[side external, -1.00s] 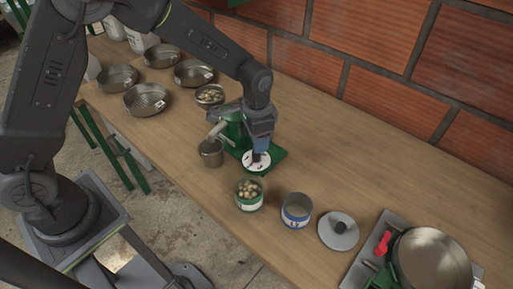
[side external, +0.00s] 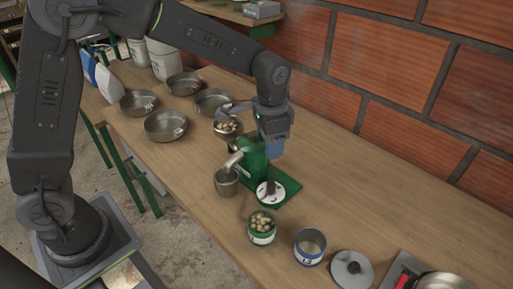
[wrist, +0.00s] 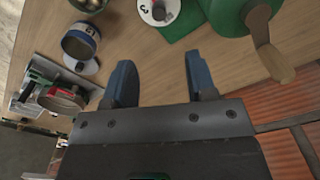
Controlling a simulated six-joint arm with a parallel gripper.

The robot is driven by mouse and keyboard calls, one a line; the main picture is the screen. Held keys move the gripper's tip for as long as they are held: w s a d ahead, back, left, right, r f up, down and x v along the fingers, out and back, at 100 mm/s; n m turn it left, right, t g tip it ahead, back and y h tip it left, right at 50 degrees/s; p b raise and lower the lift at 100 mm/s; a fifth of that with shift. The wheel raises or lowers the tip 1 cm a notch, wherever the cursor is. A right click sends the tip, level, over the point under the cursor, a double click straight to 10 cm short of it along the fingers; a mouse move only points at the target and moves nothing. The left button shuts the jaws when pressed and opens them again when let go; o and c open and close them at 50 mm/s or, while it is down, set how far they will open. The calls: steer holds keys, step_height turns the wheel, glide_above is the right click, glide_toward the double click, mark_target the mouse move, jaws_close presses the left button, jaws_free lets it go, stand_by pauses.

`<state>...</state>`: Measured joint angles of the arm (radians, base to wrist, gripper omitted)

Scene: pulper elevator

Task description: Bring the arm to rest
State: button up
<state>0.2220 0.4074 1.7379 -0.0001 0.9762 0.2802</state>
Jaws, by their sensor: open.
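My gripper (side external: 275,147) hangs above the green pulper (side external: 252,160), apart from the white disc (side external: 270,192) on the pulper's green base. In the wrist view my gripper (wrist: 160,72) has its two blue fingers spread with nothing between them. The wrist view also shows the white disc (wrist: 150,12) with a dark mark, beyond the fingertips. The pulper (wrist: 228,14) and its wooden crank handle (wrist: 270,55) are at the upper right there.
A metal cup (side external: 227,184) stands beside the pulper. A green-banded can of beans (side external: 262,230), a blue-banded can (side external: 309,248) and a grey lid (side external: 351,270) stand in front. Several metal pans (side external: 165,126) are at the back left. A brick wall (side external: 400,75) borders the table.

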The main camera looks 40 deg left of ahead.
steer(key=s+a+r+n+t, duration=0.2)
steer(key=s+a+r, duration=0.3)
steer(key=s+r, duration=0.35)
steer(key=s+a+r+n+t, duration=0.1)
steer(key=s+a+n, duration=0.1)
steer(key=s, duration=0.4)
steer(key=s+a+r+n+t, duration=0.1)
steer(key=s+a+t, duration=0.1)
steer(key=s, duration=0.5)
steer(key=shift+a+r+n, duration=0.3)
steer(key=shift+r+n, duration=0.05)
steer(key=shift+n, duration=0.05)
